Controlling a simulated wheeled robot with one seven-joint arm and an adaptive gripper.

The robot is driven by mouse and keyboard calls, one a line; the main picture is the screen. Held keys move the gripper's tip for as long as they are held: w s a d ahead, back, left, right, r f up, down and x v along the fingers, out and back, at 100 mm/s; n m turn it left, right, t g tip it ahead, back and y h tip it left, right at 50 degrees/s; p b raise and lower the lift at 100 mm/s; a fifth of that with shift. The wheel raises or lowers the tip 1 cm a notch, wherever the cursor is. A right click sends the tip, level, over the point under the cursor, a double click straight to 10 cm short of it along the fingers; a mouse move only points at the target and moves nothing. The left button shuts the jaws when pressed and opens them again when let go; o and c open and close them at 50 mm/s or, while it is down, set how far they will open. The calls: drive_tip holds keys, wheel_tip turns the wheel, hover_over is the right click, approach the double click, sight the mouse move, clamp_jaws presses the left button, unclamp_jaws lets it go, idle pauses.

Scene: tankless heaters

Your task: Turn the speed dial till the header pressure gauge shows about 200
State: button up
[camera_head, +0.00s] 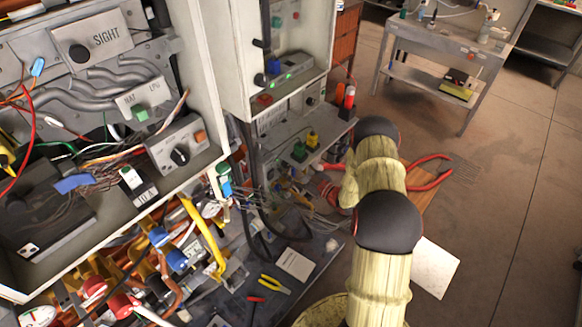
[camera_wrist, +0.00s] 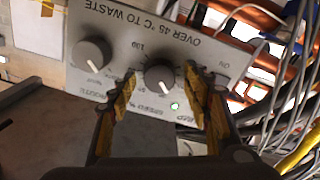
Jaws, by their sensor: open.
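The speed dial (camera_wrist: 159,77), a grey round knob with a pale pointer mark, sits on a grey panel whose lettering appears upside down in the wrist view. Its pointer mark is toward the lower right side of the picture. My gripper (camera_wrist: 163,74) is open, with one yellow-padded finger on each side of the dial. The left finger is close to the dial and the right one stands farther off. I cannot tell whether either touches it. In the head view my arm hides its own end and this panel is not clearly seen. I cannot make out the header pressure gauge.
A second grey knob (camera_wrist: 92,54), marked route, is left of the speed dial. A small lit green lamp (camera_wrist: 175,106) is beside the right finger. Grey cables (camera_wrist: 290,90) hang at the right. The open heater cabinet (camera_head: 205,90) stands left of my arm.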

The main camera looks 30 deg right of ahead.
drive_tip(key=shift+c, duration=0.2)
drive_tip(key=c, duration=1.1)
